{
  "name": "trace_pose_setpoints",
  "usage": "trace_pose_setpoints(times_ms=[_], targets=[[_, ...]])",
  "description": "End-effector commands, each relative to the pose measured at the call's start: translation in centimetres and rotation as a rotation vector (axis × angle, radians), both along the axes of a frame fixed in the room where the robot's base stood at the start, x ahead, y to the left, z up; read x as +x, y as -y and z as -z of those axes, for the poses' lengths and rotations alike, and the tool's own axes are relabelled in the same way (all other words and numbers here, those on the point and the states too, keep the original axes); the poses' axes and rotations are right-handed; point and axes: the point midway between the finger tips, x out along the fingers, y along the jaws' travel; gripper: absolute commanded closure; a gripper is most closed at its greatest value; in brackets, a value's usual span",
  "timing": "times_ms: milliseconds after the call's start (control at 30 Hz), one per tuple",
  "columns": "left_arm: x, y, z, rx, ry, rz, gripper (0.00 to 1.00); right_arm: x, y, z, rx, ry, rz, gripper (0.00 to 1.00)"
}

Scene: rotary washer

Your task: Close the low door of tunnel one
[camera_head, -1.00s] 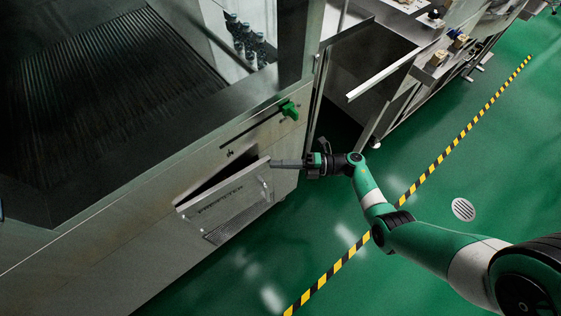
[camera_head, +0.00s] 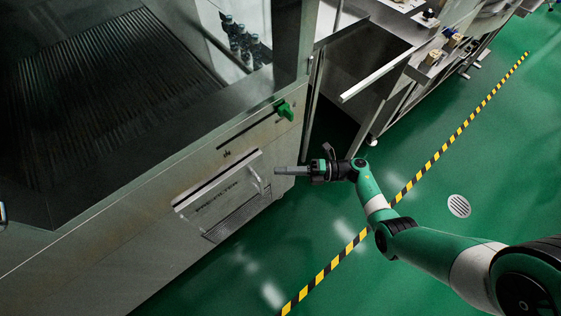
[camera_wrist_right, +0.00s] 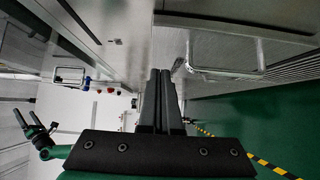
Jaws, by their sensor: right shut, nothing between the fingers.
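The low door (camera_head: 222,195) is a metal flap with lettering and a bar handle on the washer's lower front. A green and black two-pronged form (camera_wrist_right: 35,130), possibly my left gripper, is at the left.
A green knob (camera_head: 284,110) sits on the panel above the door. A slotted vent (camera_head: 237,216) is on the panel below it. A metal table frame (camera_head: 375,75) stands to the right. The green floor with a yellow-black line (camera_head: 400,197) is clear near my arm.

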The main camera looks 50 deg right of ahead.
Motion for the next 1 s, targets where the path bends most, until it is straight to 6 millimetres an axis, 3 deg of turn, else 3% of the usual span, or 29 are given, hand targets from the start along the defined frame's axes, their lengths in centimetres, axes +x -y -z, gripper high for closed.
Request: trace_pose_setpoints(times_ms=[33,100,333,500,1000], targets=[[0.0,-0.1,0.9,0.0,-0.001,-0.001,0.09,0.4,2.1,0.2,-0.006,0.006,0.009,1.0],[0.0,-0.1,1.6,0.0,-0.002,-0.001,0.09,0.6,4.0,0.3,-0.006,0.006,0.009,1.0],[0.1,0.0,3.6,0.0,-0.003,-0.001,0.09,1.0,8.5,0.4,-0.005,0.004,0.006,1.0],[0.0,-0.1,3.8,0.0,-0.002,-0.001,0.09,1.0,9.5,0.1,-0.004,0.004,0.004,1.0],[0.0,-0.1,3.7,0.0,-0.002,-0.001,0.09,1.0,9.5,0.0,-0.003,0.004,0.005,1.0]])
